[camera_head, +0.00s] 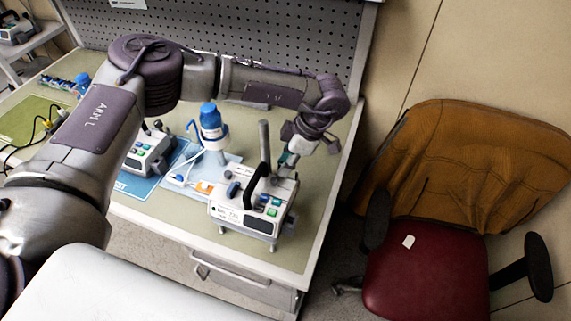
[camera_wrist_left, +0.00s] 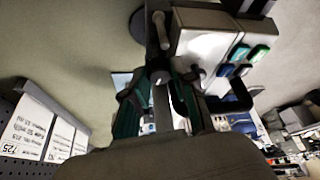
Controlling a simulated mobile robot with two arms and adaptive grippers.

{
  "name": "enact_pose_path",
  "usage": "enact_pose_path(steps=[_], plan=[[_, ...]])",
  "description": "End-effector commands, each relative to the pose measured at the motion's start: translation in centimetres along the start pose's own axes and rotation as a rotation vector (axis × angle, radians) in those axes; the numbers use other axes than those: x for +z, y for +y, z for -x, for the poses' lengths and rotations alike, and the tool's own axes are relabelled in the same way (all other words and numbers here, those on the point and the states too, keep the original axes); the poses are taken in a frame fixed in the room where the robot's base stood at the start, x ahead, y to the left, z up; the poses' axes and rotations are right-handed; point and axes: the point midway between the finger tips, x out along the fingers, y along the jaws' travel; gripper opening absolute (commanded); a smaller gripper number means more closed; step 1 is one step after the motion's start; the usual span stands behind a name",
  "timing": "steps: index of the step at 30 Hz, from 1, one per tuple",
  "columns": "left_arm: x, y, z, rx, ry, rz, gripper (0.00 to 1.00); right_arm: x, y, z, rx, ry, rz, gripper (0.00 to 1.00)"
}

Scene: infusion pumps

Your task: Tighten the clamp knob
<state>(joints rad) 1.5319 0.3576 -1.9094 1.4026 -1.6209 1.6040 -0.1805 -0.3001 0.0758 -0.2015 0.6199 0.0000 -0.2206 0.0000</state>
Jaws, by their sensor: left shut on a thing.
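A white infusion pump (camera_head: 237,214) with green and blue buttons and a black handle stands near the right front of the table. It also shows in the left wrist view (camera_wrist_left: 205,50). My left gripper (camera_head: 289,159) reaches down to the pump's rear right side. In the wrist view its two green-lined fingers (camera_wrist_left: 158,98) are closed around a small dark part with a metal rod, apparently the clamp knob (camera_wrist_left: 159,76). The fingers hide part of it. In the head view the knob is hidden by the gripper. My right gripper is not in view.
A blue-capped bottle (camera_head: 211,121) stands in a holder behind the pump. A second pump (camera_head: 147,152) sits on a blue mat to the left. A pegboard (camera_head: 235,40) backs the table. A red and brown chair (camera_head: 425,270) stands right of the table.

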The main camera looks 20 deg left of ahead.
Motion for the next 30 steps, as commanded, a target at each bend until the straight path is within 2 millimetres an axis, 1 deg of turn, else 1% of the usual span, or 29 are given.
enact_pose_path(steps=[1,21,30], plan=[[0.2,0.0,-0.4,0.016,-0.002,-0.033,0.0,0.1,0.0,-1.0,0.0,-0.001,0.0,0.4],[0.1,-0.4,-0.6,0.256,-0.002,-0.607,0.0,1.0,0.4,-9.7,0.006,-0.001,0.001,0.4],[-0.1,-0.5,-0.5,0.349,-0.001,-0.833,0.0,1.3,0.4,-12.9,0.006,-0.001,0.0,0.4]])
